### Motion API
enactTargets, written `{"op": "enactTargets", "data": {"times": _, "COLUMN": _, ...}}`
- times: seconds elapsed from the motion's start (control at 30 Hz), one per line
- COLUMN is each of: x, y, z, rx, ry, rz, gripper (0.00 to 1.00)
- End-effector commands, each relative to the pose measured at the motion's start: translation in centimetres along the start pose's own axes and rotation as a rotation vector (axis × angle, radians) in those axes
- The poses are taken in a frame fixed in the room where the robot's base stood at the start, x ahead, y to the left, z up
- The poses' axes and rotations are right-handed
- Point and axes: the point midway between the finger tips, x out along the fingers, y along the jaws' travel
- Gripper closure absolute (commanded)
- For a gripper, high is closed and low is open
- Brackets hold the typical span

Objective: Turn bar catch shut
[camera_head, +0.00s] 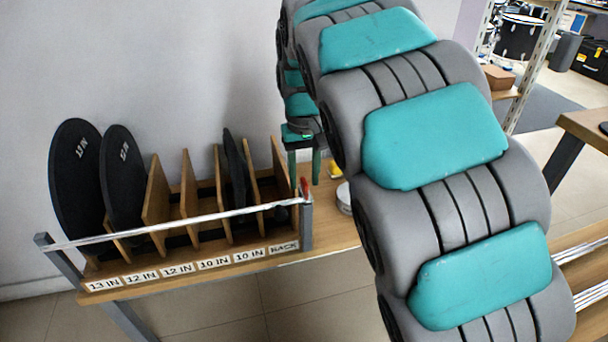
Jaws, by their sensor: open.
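A silver bar (180,224) runs across the front of the wooden rack (190,268), from a grey post at the left to a grey post (307,226) at the right. A small red catch (305,187) stands upright at the top of the right post. My gripper (304,180) points down, with its two teal fingers apart. From this view the fingertips are just above or behind the catch, one to each side; I cannot tell the depth or any touch.
Black round pads (75,185) stand in the left slots, and another (234,170) stands further right. Wooden dividers separate the slots above size labels. A round tin (344,198) sits on the wooden top right of the rack. My arm covers the middle right.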

Motion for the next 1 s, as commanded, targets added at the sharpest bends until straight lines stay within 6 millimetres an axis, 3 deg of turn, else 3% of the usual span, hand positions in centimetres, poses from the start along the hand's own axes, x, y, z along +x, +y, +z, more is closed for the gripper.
{"op": "enactTargets", "data": {"times": 0.27, "x": -2.0, "y": 0.0, "z": -0.1, "rx": 0.0, "ry": 0.004, "rz": 0.0, "gripper": 0.55}}
{"op": "enactTargets", "data": {"times": 0.63, "x": -7.0, "y": 0.0, "z": -0.2, "rx": 0.0, "ry": 0.006, "rz": 0.001, "gripper": 0.55}}
{"op": "enactTargets", "data": {"times": 1.0, "x": -7.7, "y": 0.0, "z": 0.0, "rx": 0.0, "ry": 0.0, "rz": 0.0, "gripper": 0.55}}
